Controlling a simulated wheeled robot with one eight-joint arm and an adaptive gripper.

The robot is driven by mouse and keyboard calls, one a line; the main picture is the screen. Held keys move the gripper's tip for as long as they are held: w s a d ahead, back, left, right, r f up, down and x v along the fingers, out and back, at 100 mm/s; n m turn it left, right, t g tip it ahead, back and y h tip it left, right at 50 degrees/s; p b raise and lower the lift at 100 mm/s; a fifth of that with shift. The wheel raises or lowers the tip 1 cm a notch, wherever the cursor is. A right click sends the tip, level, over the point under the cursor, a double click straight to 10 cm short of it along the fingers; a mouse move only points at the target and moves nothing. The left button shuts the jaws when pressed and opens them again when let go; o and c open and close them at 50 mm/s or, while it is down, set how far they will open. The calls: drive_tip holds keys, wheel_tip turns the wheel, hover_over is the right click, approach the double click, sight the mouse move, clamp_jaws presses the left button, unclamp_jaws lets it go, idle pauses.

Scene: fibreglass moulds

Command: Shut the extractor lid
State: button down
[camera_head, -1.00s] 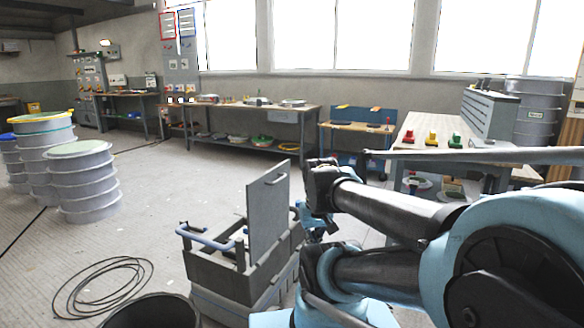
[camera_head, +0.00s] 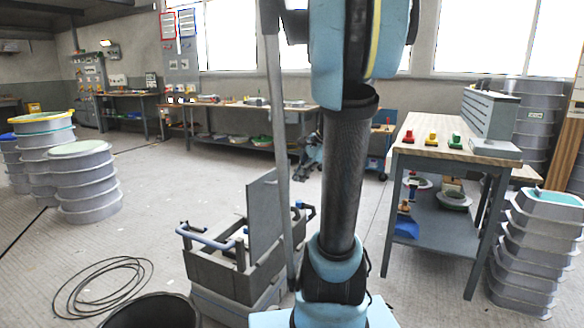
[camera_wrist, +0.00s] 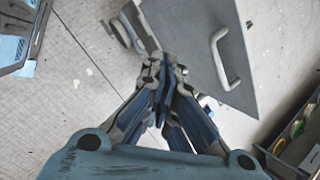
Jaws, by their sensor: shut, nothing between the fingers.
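The extractor (camera_head: 225,275) is a grey box on the floor with a blue-grey bar handle on its left. Its flat grey lid (camera_head: 262,218) stands open, about upright. My gripper (camera_wrist: 163,65) is shut and empty, beside the lid's lower left edge in that picture. I cannot tell whether it touches the lid. In the head view my arm mostly hides it.
A black bucket (camera_head: 150,314) and a coiled cable (camera_head: 100,285) lie left of the extractor. A workbench (camera_head: 440,155) and stacked grey moulds (camera_head: 530,245) stand at the right. More moulds (camera_head: 85,185) stand at the left. The middle floor is clear.

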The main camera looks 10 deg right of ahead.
drive_tip(key=w+d+r+m+t+y, duration=0.1)
drive_tip(key=w+d+r+m, duration=0.1)
drive_tip(key=w+d+m, duration=0.45)
drive_tip(key=m+t+y, duration=0.1)
drive_tip(key=m+y, duration=0.1)
drive_tip(key=m, duration=0.2)
approach(285, 171)
drive_tip(key=shift+n, duration=0.25)
drive_tip(key=shift+s+a+x, duration=0.1)
drive_tip(key=shift+a+x, duration=0.05)
drive_tip(key=shift+x, duration=0.95)
drive_tip(key=shift+s+a+x, duration=0.15)
drive_tip(key=shift+x, duration=0.9)
drive_tip(key=shift+r, duration=0.1)
drive_tip(key=shift+w, duration=0.1)
